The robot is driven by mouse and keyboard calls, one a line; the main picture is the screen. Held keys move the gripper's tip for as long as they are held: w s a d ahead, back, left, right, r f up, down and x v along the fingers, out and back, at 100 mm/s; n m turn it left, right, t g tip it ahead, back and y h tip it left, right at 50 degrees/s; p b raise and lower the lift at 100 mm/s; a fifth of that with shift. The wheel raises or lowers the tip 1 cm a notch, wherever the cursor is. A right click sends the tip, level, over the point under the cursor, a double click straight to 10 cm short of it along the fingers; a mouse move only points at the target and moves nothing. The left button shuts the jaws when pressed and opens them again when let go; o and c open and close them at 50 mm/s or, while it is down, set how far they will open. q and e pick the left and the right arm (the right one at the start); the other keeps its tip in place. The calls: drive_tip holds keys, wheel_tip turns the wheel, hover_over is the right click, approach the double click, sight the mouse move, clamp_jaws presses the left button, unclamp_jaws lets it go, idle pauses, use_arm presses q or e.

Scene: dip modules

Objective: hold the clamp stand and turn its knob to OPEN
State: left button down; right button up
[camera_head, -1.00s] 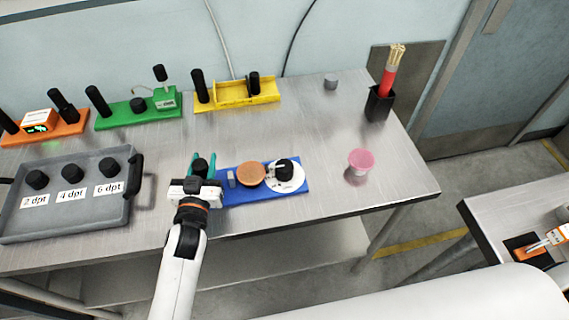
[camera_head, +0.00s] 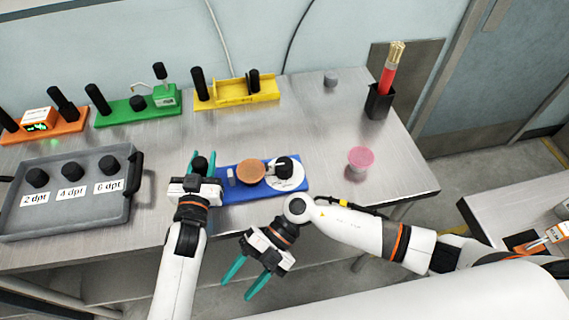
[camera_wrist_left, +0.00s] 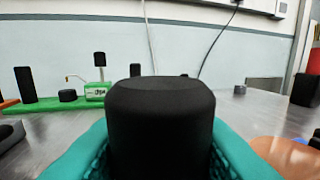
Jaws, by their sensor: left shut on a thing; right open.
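The clamp stand is a blue base (camera_head: 230,192) on the table, with an orange-brown disc (camera_head: 250,172) in its middle. At its right end a black knob (camera_head: 284,166) sits on a white dial (camera_head: 293,182). The dial's lettering is too small to read. My left gripper (camera_head: 200,166) is shut on the black post (camera_head: 200,164) at the base's left end. In the left wrist view the post (camera_wrist_left: 160,125) fills the space between the teal fingers. My right gripper (camera_head: 246,283) is open and empty, in front of the table edge, fingers pointing down-left.
A grey tray (camera_head: 85,212) with several black knobs lies at left. Orange, green (camera_head: 125,111) and yellow (camera_head: 237,96) stations line the back. A pink cup (camera_head: 360,159) stands right of the stand, and a black holder (camera_head: 379,102) behind it. The table between stand and yellow station is clear.

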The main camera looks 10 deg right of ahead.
sight(284, 164)
use_arm(q)
drive_tip(key=shift+w, duration=0.1)
use_arm(e)
drive_tip(key=w+d+r+n+t+h, duration=0.1)
drive_tip(key=w+d+r+h, duration=0.1)
drive_tip(key=w, duration=0.2)
drive_tip(key=w+d+r+n+t+h, duration=0.1)
drive_tip(key=w+d+r+n+h, duration=0.1)
drive_tip(key=w, duration=0.3)
drive_tip(key=w+d+r+n+t+h, duration=0.1)
drive_tip(key=w+d+r+h, duration=0.1)
drive_tip(key=w, duration=0.3)
drive_tip(key=shift+d+t+h, duration=0.4)
drive_tip(key=shift+d+h, duration=0.1)
drive_tip(key=shift+d, duration=0.1)
drive_tip(key=w+d+r+n+t+h, duration=0.1)
drive_tip(key=w+d+r+t+h, duration=0.3)
drive_tip(key=w+d+r, duration=0.45)
drive_tip(key=f, duration=0.3)
drive_tip(key=w+a+f, duration=0.1)
drive_tip(key=f, duration=0.6)
drive_tip(key=shift+w+a+f, duration=0.35)
drive_tip(key=shift+w+a, duration=0.05)
drive_tip(key=c, duration=0.7)
